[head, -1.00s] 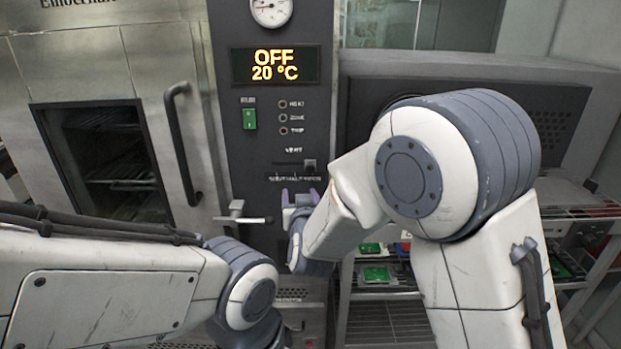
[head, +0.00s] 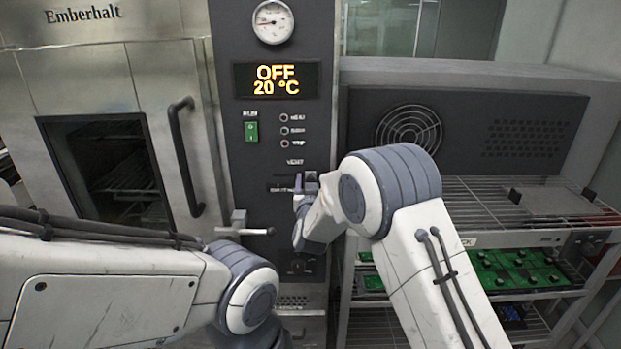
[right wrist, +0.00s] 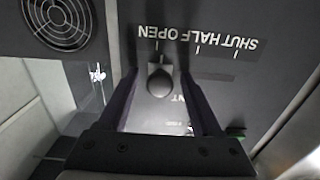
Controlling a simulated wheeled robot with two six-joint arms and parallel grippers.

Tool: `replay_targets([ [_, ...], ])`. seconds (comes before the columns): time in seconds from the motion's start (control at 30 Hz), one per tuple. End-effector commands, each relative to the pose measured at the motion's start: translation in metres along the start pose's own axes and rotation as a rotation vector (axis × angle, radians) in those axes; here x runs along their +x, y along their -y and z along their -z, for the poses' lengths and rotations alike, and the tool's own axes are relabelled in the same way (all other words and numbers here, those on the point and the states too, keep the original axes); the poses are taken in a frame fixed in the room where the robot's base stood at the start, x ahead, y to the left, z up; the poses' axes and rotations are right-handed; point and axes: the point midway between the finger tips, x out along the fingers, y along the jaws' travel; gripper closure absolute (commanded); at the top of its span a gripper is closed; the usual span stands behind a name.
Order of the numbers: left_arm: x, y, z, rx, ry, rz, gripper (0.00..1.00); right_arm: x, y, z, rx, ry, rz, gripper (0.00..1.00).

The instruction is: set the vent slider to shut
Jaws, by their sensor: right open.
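The vent slider is a dark rounded knob (right wrist: 160,80) on the dark control panel, in line with the OPEN mark in the upside-down right wrist view. The HALF and SHUT marks lie to the right of it there. In the head view the slider area (head: 283,188) is partly hidden by my right gripper. My right gripper (right wrist: 160,77) is open, with one purple finger on each side of the knob and a gap to each. It also shows at the panel in the head view (head: 304,190). My left arm crosses the lower left; its gripper is not visible.
The display (head: 277,79) reads OFF, 20 °C. A green run switch (head: 251,131) sits above the slider. A door latch (head: 240,226) juts out left of my right gripper, near the door handle (head: 186,155). A wire rack (head: 480,210) with green boards stands right.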

Motion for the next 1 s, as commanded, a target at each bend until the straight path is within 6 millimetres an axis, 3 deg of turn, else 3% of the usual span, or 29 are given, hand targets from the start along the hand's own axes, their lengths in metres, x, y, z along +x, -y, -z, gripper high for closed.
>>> replay_targets([
  [0.27, -0.0002, 0.0000, -0.0001, 0.000, 0.000, 0.000, 0.50, 0.0016, 0.0000, -0.0007, -0.001, 0.001, 0.000, 0.34],
  [0.43, -0.0002, 0.0000, -0.0001, 0.000, 0.000, 0.000, 0.50, 0.0014, 0.0002, -0.0006, -0.001, 0.001, 0.000, 0.95],
  [0.47, -0.0002, 0.0000, 0.0000, 0.000, 0.000, 0.000, 0.50, 0.0014, 0.0002, -0.0006, -0.001, 0.001, 0.000, 1.00],
  [1.0, -0.0003, 0.0000, 0.0000, 0.000, 0.000, 0.000, 0.50, 0.0012, 0.0005, -0.0004, 0.000, 0.001, 0.001, 1.00],
])
